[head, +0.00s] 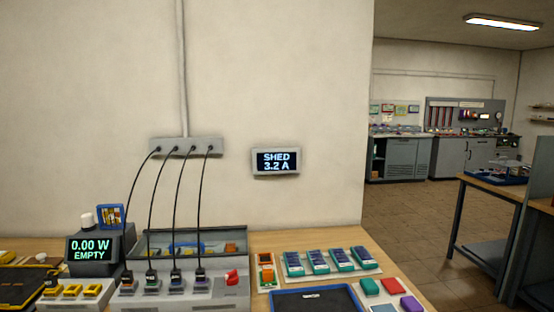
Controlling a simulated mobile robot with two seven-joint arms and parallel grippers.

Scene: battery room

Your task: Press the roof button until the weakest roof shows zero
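A small wall display (276,161) reads "SHED 3.2 A". A dark meter (88,250) on the bench at left reads "0.00 W EMPTY". No button or display labelled as roof can be made out. A grey unit (215,290) at the front has several dark plugs in its top and a red switch (231,277) at its right end. Neither of my grippers is in the head view.
Black cables run from a grey wall strip (187,146) down to the plugs. A row of teal modules (330,262), a blue-rimmed dark tray (312,290) and loose coloured blocks (390,286) crowd the wooden bench (285,241). Open tiled floor (425,218) lies to the right.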

